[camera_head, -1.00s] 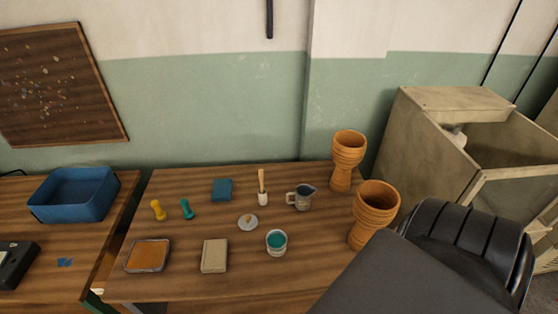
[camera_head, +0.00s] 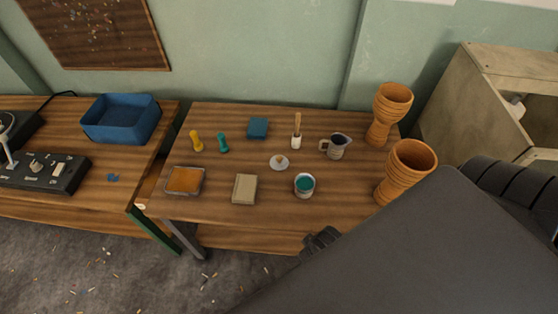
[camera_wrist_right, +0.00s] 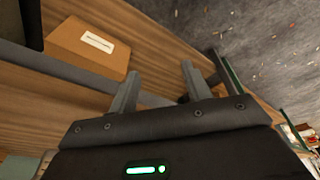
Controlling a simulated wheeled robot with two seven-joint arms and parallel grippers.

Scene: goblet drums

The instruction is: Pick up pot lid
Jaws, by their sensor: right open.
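The pot lid (camera_head: 279,162) is a small, pale round disc with a brown knob. It lies flat near the middle of the wooden table in the head view. The small pot (camera_head: 304,185) with teal contents stands just in front and to the right of it, uncovered. My right gripper shows in the right wrist view (camera_wrist_right: 157,88) with its two fingers apart and nothing between them. In the head view my dark right arm covers the lower right, and a dark part of it shows by the table's front edge. My left gripper is not in view.
Two goblet drums (camera_head: 390,112) (camera_head: 405,172) stand at the table's right end. A jug (camera_head: 336,146), a brush holder (camera_head: 296,142), a beige book (camera_head: 245,188), an orange tray (camera_head: 185,181) and two stamps (camera_head: 196,141) (camera_head: 223,143) surround the lid. A cardboard box (camera_wrist_right: 90,48) shows in the wrist view.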

